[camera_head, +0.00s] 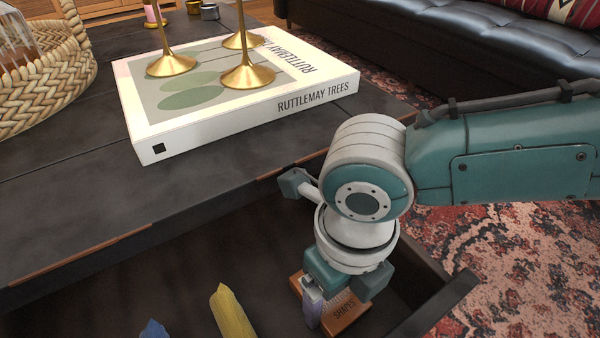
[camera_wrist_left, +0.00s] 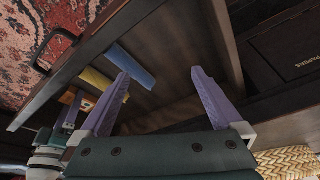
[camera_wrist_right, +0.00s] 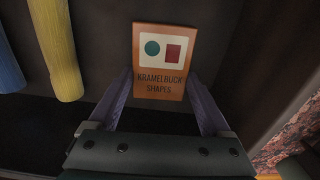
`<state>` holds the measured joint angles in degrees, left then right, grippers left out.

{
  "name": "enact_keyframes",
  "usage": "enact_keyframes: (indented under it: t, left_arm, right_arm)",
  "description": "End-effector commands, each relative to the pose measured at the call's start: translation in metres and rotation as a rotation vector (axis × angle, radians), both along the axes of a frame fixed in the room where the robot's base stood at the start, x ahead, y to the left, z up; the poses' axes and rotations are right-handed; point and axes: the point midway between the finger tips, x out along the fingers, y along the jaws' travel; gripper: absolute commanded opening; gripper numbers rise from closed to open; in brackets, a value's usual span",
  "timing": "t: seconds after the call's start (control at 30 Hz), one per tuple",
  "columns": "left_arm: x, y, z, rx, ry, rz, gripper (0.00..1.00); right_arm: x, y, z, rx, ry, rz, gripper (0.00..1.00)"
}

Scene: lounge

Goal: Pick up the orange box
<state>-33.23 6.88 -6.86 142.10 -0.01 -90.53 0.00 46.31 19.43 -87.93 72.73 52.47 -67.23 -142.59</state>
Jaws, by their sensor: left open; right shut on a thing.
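In the right wrist view the box (camera_wrist_right: 163,50) shows a white panel with a teal circle and a red square. My right gripper (camera_wrist_right: 160,88) is shut on its near end, one finger on each side. In the head view the right gripper (camera_head: 325,292) points down and hides part of the box. My left gripper (camera_wrist_left: 161,74) is open and empty above the drawer, and is outside the head view.
A yellow object (camera_head: 232,312) and a blue object (camera_head: 153,329) lie in the drawer left of the box. On the dark tabletop above are a white book (camera_head: 225,110) bearing gold stands (camera_head: 248,76) and a woven basket (camera_head: 50,85).

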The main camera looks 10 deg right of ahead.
Motion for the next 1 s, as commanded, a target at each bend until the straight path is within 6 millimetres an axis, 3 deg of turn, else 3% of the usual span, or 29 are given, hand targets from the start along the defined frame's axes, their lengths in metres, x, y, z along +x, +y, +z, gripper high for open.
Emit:
enact_keyframes:
  t: [0.03, 0.37, 0.63, 0.77, 0.87, 1.0]
  left_arm:
    - [0.000, 0.000, 0.000, 0.000, 0.000, 0.000, 1.00]
    - [0.000, 0.000, 0.000, 0.000, 0.000, 0.000, 1.00]
    - [0.000, 0.000, 0.001, 0.000, 0.000, 0.000, 1.00]
    - [0.000, 0.000, 0.009, 0.000, 0.000, 0.000, 1.00]
    - [0.000, 0.000, 0.021, 0.000, 0.000, 0.000, 1.00]
    - [0.000, 0.000, 0.046, 0.000, 0.000, 0.000, 1.00]
  right_arm:
    - [0.000, 0.000, 0.000, 0.000, 0.000, 0.000, 0.59]
    - [0.000, 0.000, 0.000, 0.000, 0.000, 0.000, 0.22]
    - [0.000, 0.000, 0.002, 0.000, 0.000, 0.000, 0.22]
    - [0.000, 0.000, 0.012, 0.001, -0.001, 0.000, 0.22]
    - [0.001, 0.000, 0.028, 0.001, -0.002, -0.001, 0.22]
    - [0.001, 0.000, 0.064, 0.002, -0.002, 0.000, 0.22]
